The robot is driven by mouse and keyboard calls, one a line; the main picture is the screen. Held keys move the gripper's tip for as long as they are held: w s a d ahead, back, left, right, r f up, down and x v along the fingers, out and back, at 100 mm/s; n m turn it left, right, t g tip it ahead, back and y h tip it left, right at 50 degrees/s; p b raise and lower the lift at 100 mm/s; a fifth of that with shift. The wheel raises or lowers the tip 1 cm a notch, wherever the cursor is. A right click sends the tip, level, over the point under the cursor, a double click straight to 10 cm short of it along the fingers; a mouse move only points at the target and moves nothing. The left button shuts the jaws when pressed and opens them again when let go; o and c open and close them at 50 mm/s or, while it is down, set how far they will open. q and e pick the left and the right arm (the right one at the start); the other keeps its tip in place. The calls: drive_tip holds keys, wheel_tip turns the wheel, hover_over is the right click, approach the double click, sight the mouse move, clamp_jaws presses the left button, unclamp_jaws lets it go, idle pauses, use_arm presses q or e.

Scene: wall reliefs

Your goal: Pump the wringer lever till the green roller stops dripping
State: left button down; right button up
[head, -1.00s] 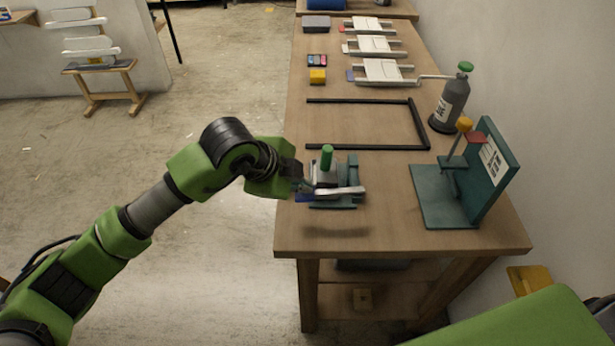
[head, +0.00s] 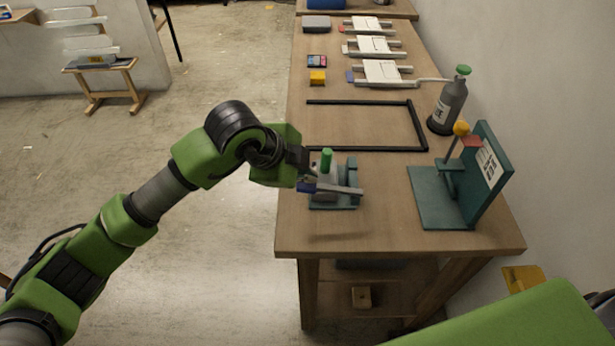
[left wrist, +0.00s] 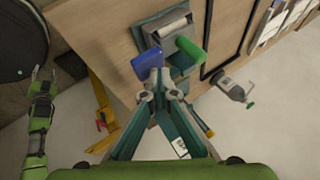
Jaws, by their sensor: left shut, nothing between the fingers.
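A teal device with an upright green roller (head: 327,160) stands near the left edge of the bench; the roller also shows in the left wrist view (left wrist: 190,48). A blue block (left wrist: 147,62) sits beside it. My left gripper (head: 352,190) is shut and empty, in front of this device in the head view. I cannot tell whether it touches it. A second teal stand (head: 437,198) to the right carries a lever with a yellow knob (head: 461,128). No drip can be made out.
A dark bottle with a green cap (head: 448,107) stands by the wall behind the lever stand. The front of the bench (head: 385,238) is clear.

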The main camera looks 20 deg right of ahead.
sight(317, 185)
use_arm(q)
drive_tip(key=shift+s+d+r, duration=0.1)
drive_tip(key=shift+d+r, duration=0.1)
drive_tip(key=shift+r, duration=0.5)
drive_tip(key=shift+s+d+r+p, duration=0.1)
drive_tip(key=shift+d+r+p, duration=0.1)
drive_tip(key=shift+r+p, duration=0.45)
drive_tip(key=shift+d+r+p, duration=0.2)
drive_tip(key=shift+r+p, duration=0.1)
drive_tip(key=shift+r, duration=0.7)
drive_tip(key=shift+s+d+r+p, duration=0.1)
drive_tip(key=shift+d+r+p, duration=0.1)
drive_tip(key=shift+r+p, duration=0.45)
drive_tip(key=shift+r, duration=0.1)
